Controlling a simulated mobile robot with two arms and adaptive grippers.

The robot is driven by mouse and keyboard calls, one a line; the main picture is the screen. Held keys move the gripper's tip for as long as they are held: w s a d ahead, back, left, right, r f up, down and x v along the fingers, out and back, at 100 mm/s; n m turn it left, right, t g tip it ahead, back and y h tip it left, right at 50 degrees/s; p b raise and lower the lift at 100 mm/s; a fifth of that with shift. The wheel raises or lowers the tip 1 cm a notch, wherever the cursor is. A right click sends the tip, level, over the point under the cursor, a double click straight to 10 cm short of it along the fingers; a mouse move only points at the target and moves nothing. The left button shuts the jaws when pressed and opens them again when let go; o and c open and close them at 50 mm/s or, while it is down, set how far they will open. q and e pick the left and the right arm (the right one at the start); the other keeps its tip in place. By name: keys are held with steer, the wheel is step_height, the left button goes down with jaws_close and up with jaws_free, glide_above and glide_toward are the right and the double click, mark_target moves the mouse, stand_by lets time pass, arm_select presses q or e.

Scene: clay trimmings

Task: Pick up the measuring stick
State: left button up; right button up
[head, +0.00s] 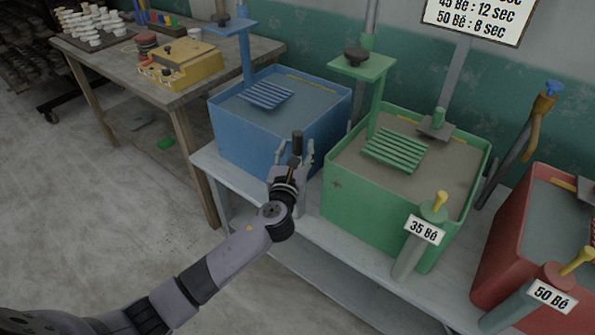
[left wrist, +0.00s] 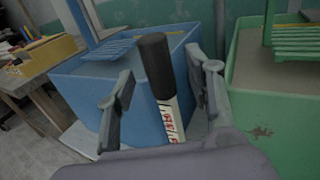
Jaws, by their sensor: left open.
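The measuring stick (head: 297,143) has a dark cap and stands between the blue and green tubs in the head view. In the left wrist view, the stick (left wrist: 158,72) shows its dark cap over a white body with red and black marks, tilted slightly in the picture. My left gripper (head: 295,152) is open, with one finger on each side of the stick; gaps show between stick and fingers in the left wrist view (left wrist: 160,88). The stick's lower end is hidden behind my gripper. My right gripper is not in view.
A blue tub (head: 235,145) stands behind left and a green tub (head: 365,205) to the right, on a grey bench (head: 300,225). A red tub (head: 500,255) is farther right. Cylinders labelled 35 Bé (head: 408,258) and 50 Bé (head: 510,310) stand in front. A wooden table (head: 130,75) is left.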

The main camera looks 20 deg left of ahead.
arm_select(q)
steer(key=w, duration=0.2)
steer(key=shift+w+a+f, duration=0.1)
steer(key=shift+w+a, duration=0.1)
steer(key=shift+w, duration=0.2)
steer(key=shift+c, duration=0.4)
jaws_close()
